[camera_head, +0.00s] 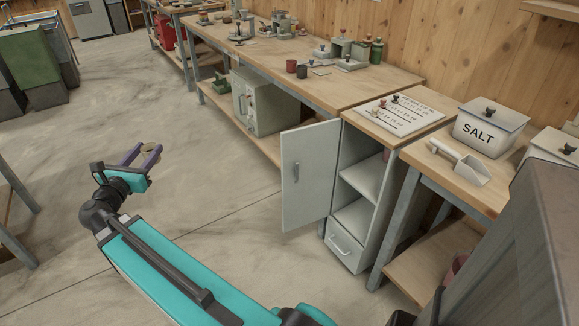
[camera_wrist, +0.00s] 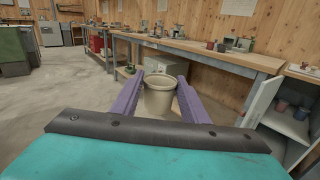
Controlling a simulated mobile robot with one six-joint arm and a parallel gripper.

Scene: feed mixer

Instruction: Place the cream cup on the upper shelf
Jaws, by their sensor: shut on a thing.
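My gripper (camera_head: 139,158) is at the left in the head view, over open floor and well left of the cabinet. It is shut on the cream cup (camera_wrist: 159,97), which sits upright between the two purple fingers in the wrist view. In the head view the cup is small and partly hidden by the fingers. The narrow grey cabinet (camera_head: 347,150) has its door (camera_head: 305,178) open toward the left.
A workbench (camera_head: 350,83) with two cups and small tools runs along the wall. A salt box (camera_head: 488,128) and a scoop (camera_head: 468,167) stand on the right-hand bench. The open door juts into the floor space. The floor (camera_head: 215,165) between gripper and cabinet is clear.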

